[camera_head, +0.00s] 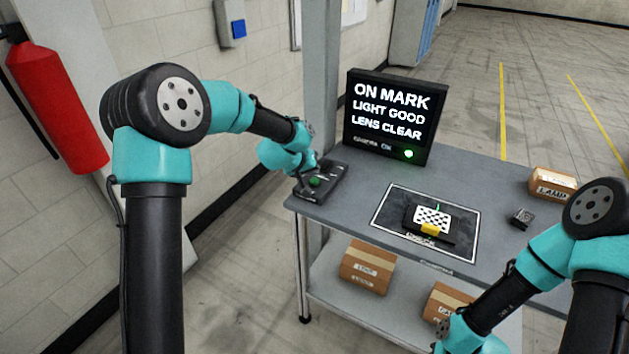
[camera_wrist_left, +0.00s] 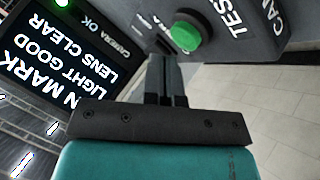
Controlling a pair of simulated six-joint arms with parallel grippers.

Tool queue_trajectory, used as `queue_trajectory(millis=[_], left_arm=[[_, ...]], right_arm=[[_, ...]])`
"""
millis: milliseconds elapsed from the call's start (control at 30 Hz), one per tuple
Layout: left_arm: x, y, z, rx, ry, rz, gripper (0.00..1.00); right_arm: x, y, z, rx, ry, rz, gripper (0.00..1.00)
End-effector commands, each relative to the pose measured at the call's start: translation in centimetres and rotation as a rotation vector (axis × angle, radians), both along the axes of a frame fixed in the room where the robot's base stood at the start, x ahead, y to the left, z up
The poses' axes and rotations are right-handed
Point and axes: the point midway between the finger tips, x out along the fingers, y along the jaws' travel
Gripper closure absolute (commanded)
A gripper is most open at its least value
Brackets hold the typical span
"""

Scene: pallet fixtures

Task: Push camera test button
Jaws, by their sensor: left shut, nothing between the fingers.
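The camera test box (camera_head: 325,182) is a dark block at the left end of the table, with a round green button (camera_head: 314,182) on top. In the left wrist view the green button (camera_wrist_left: 182,36) shows beside the white letters TEST on the box (camera_wrist_left: 222,22). My left gripper (camera_head: 318,166) is just above the box, close to the button; its shut fingers (camera_wrist_left: 166,88) point toward it with nothing between them. I cannot tell whether they touch the button. My right arm shows at lower right; its fingers are not visible.
A black screen (camera_head: 389,115) behind the box reads ON MARK, LIGHT GOOD, LENS CLEAR, with a lit green lamp (camera_head: 408,154). A checkered card (camera_head: 432,218) with a yellow block (camera_head: 430,229) lies on a dark mat (camera_head: 385,215). A carton (camera_head: 553,184) stands at right.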

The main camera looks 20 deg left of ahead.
Motion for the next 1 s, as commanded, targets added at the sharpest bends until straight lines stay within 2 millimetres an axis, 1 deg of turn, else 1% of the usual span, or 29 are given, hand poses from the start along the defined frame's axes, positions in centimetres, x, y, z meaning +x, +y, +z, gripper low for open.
queue_trajectory(millis=[167, 700, 1000], left_arm=[[0.0, 0.0, 0.8, 0.000, -0.001, -0.002, 1.00], [0.0, 0.0, 4.8, 0.000, -0.002, -0.001, 1.00], [0.0, 0.0, 5.0, 0.000, 0.000, 0.000, 1.00]], right_arm=[[0.0, 0.0, 0.0, 0.000, 0.000, 0.000, 1.00], [0.0, 0.0, 0.0, 0.000, 0.000, 0.000, 1.00], [0.0, 0.0, 0.0, 0.000, 0.000, 0.000, 1.00]])
